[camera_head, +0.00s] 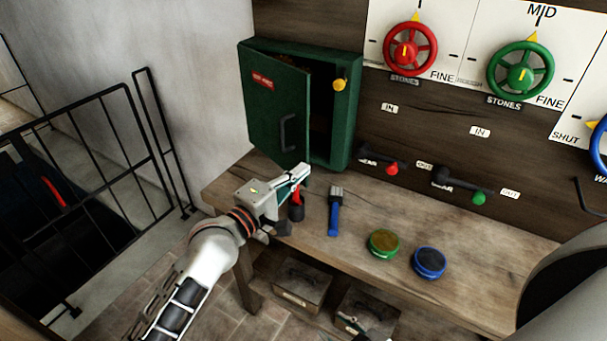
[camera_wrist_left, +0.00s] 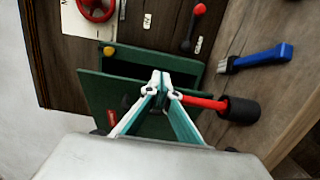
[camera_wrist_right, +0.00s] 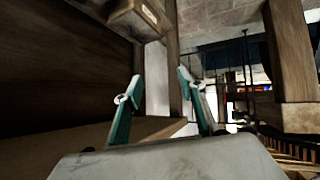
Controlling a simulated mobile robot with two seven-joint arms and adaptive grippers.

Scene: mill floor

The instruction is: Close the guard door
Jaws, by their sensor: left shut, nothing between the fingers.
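The green guard door (camera_head: 277,115), with a red label and a dark handle (camera_head: 287,133), is hinged on a green box (camera_head: 342,115) on the dark panel. It stands ajar, showing the dark inside at its right. The door also shows in the left wrist view (camera_wrist_left: 98,95). My left gripper (camera_head: 305,172) is shut and empty, just below the door's lower right corner. Its fingertips (camera_wrist_left: 160,76) overlap the box in the left wrist view; contact cannot be told. My right gripper (camera_wrist_right: 159,76) is open and empty in the right wrist view, with dark wood around it.
A yellow knob (camera_head: 339,85) sits on the box. A red-handled tool (camera_head: 296,205) lies beside my left gripper, with a blue brush (camera_head: 335,212) and green (camera_head: 383,243) and blue (camera_head: 429,262) tins on the bench. Handwheels and levers line the panel. A black railing (camera_head: 75,150) stands left.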

